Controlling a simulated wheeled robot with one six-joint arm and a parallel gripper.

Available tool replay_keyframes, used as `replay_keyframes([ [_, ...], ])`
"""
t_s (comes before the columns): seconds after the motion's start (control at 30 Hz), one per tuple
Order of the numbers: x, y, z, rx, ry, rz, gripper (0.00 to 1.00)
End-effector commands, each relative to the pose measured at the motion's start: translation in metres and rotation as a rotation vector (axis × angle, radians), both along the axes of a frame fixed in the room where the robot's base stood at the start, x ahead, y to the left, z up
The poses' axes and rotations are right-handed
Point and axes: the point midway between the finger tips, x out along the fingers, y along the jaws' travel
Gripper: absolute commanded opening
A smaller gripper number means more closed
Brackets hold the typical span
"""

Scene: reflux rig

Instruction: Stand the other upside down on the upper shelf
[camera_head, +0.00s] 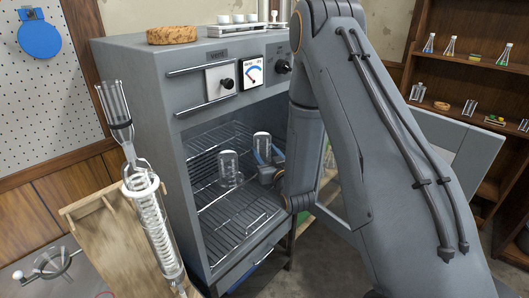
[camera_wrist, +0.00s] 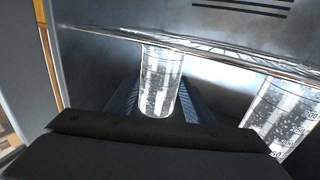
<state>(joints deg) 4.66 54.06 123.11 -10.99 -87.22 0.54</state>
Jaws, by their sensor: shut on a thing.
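One clear glass beaker (camera_head: 230,168) stands on a wire shelf inside the grey oven (camera_head: 150,130); its closed end appears to be up. My gripper (camera_head: 266,160) reaches into the oven and is shut on a second glass beaker (camera_head: 262,146), right of and behind the first. This held beaker also shows in the wrist view (camera_wrist: 160,85) between the two fingers, its upper end in the picture close to the wire shelf rods (camera_wrist: 220,55). The other beaker, with printed graduations, shows at the right there (camera_wrist: 284,115). Whether the held beaker touches the shelf cannot be told.
The oven door (camera_head: 455,145) is open to the right, behind my arm. A glass condenser (camera_head: 150,215) stands close to the oven's left side. A cork ring (camera_head: 172,34) and a rack of white-topped items (camera_head: 238,28) sit on the oven top. Shelves with glassware stand at right.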

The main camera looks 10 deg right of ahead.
Motion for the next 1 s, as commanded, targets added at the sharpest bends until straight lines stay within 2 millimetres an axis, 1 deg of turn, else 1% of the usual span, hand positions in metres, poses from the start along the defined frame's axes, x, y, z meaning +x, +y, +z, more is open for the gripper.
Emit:
replay_keyframes([
  [0.07,0.000,0.000,-0.003,0.000,0.000,0.000,0.24],
  [0.1,0.000,0.000,-0.003,0.000,0.000,0.000,0.49],
  [0.17,0.000,0.000,-0.003,0.000,0.000,0.000,0.59],
  [0.2,0.000,0.000,-0.002,0.000,0.000,0.000,0.66],
  [0.23,0.000,0.000,-0.002,0.000,0.000,0.000,0.69],
  [0.47,0.000,0.000,-0.002,0.000,0.000,0.000,0.69],
  [0.57,-0.003,0.000,-0.003,0.000,0.001,0.000,0.69],
  [0.67,-0.013,-0.002,-0.003,0.000,0.000,-0.001,0.69],
  [0.9,-0.051,-0.006,-0.004,0.000,0.001,-0.001,0.69],
  [1.0,-0.065,-0.007,-0.004,0.000,0.001,-0.001,0.69],
])
